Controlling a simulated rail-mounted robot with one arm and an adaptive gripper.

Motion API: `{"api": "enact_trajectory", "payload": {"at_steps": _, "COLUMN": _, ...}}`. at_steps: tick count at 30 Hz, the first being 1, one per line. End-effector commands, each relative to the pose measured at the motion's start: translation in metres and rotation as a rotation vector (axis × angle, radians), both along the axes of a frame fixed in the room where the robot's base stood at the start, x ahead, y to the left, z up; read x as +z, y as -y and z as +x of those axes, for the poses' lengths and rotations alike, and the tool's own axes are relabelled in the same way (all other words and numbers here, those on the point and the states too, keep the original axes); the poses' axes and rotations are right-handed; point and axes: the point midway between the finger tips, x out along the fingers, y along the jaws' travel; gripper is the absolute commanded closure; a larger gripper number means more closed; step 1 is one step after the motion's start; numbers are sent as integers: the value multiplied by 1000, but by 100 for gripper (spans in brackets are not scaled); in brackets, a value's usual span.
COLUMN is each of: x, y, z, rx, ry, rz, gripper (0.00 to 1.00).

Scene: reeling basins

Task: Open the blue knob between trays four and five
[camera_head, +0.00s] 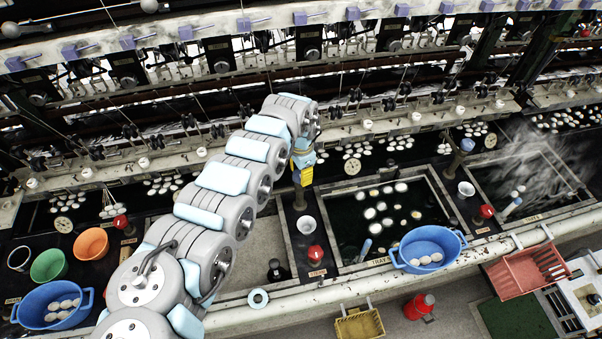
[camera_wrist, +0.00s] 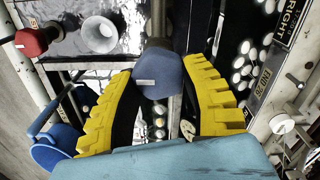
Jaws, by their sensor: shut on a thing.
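The blue knob (camera_wrist: 158,76) with a small white mark shows in the wrist view between the two yellow fingers of my gripper (camera_wrist: 165,92). The fingers are shut on it, one on each side. In the head view my gripper (camera_head: 305,174) reaches down onto the dark strip left of a water tray (camera_head: 345,250) with floating cocoons; the held knob is hidden there. Another blue knob (camera_head: 466,145) stands on the strip further right.
A white cup (camera_head: 306,224) and a red knob (camera_head: 315,253) stand on the same strip, close to my gripper. A blue basin (camera_head: 428,262) with cocoons sits at the tray's front edge. Machinery (camera_head: 345,133) runs along the back. Steam rises over the right tray.

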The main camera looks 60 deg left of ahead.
Motion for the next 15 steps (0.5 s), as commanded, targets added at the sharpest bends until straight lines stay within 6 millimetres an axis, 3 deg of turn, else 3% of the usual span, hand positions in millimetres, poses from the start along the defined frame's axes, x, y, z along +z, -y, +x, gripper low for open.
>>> {"api": "enact_trajectory", "payload": {"at_steps": 8, "x": 2, "y": 1, "z": 0, "rx": 73, "ry": -2, "rz": -2, "gripper": 90}}
{"api": "enact_trajectory", "payload": {"at_steps": 15, "x": 6, "y": 0, "z": 1, "rx": 248, "ry": -1, "rz": -2, "gripper": 91}}
